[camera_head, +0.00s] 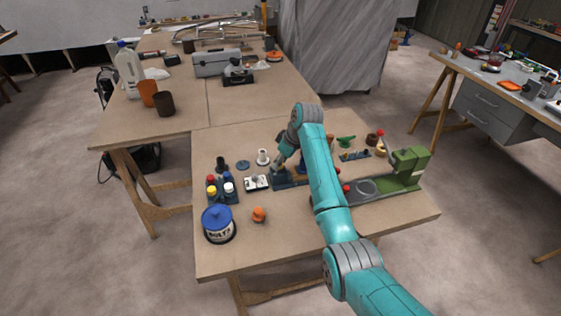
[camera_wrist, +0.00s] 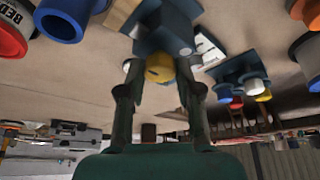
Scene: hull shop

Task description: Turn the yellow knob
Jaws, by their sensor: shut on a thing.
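The yellow knob (camera_wrist: 158,68) shows in the wrist view between the two fingers of my gripper (camera_wrist: 160,90). The fingers are shut on it, one on each side. The knob sits at a dark blue block (camera_wrist: 165,38). In the head view the block (camera_head: 290,181) stands on the near workbench, and my gripper (camera_head: 281,163) reaches down to it from above. The knob itself is hidden there behind the gripper and arm.
A white panel (camera_head: 257,182) lies left of the block. Farther left are a tray of coloured caps (camera_head: 221,189), a blue-lidded tin (camera_head: 218,225) and an orange knob-like piece (camera_head: 258,214). A green machine (camera_head: 405,170) stands right. The bench's front strip is clear.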

